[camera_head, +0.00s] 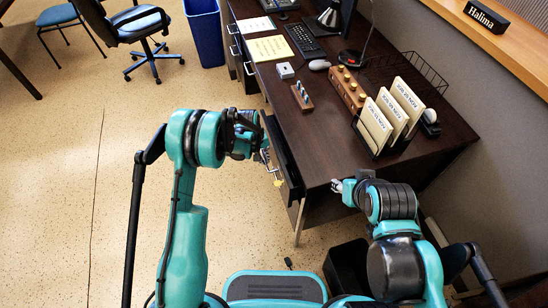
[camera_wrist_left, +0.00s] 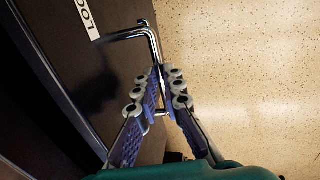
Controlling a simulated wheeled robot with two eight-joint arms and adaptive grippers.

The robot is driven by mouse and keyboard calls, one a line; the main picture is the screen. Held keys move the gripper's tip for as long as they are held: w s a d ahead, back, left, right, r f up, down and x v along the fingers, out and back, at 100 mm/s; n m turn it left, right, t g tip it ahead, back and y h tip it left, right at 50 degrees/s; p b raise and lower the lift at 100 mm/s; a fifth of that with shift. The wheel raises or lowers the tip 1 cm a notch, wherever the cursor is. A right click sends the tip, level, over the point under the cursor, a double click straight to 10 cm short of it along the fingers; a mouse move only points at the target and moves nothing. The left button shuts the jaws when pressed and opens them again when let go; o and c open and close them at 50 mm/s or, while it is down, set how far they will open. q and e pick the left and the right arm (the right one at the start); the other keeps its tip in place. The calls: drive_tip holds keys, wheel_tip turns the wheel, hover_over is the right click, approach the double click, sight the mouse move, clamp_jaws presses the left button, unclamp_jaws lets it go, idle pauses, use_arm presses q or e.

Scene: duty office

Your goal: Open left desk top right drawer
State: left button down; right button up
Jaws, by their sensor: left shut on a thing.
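The dark wooden desk (camera_head: 335,135) has a drawer (camera_head: 285,160) on its near left side that stands out a little from the desk body. My left gripper (camera_head: 262,154) is at the front of this drawer. In the left wrist view its fingers (camera_wrist_left: 160,92) are shut on a chrome bar handle (camera_wrist_left: 152,42) on a dark front with a white number label (camera_wrist_left: 86,18). My right gripper (camera_head: 338,186) is at the desk's near edge, with its jaws too small to read.
Keys with a yellowish tag hang by the drawer front. Card racks (camera_head: 390,115), a wooden block with knobs (camera_head: 347,90) and a keyboard (camera_head: 304,42) stand on the desk. A blue bin (camera_head: 205,35) and blue chair (camera_head: 140,25) stand behind.

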use_arm(q)
drive_tip(key=s+a, duration=0.3)
drive_tip(key=a, duration=0.7)
drive_tip(key=s+a, duration=0.3)
drive_tip(key=a, duration=0.8)
drive_tip(key=s+a, duration=0.4)
drive_tip(key=a, duration=0.6)
drive_tip(key=shift+a, duration=0.2)
drive_tip(key=shift+s, duration=0.1)
drive_tip(key=c, duration=1.6)
unclamp_jaws()
drive_tip(key=r, duration=0.4)
drive_tip(key=a+r, duration=0.1)
drive_tip(key=r, duration=0.3)
drive_tip(key=a+r, duration=0.1)
drive_tip(key=r, duration=0.2)
drive_tip(key=shift+s+r, duration=0.3)
drive_tip(key=shift+r, duration=0.1)
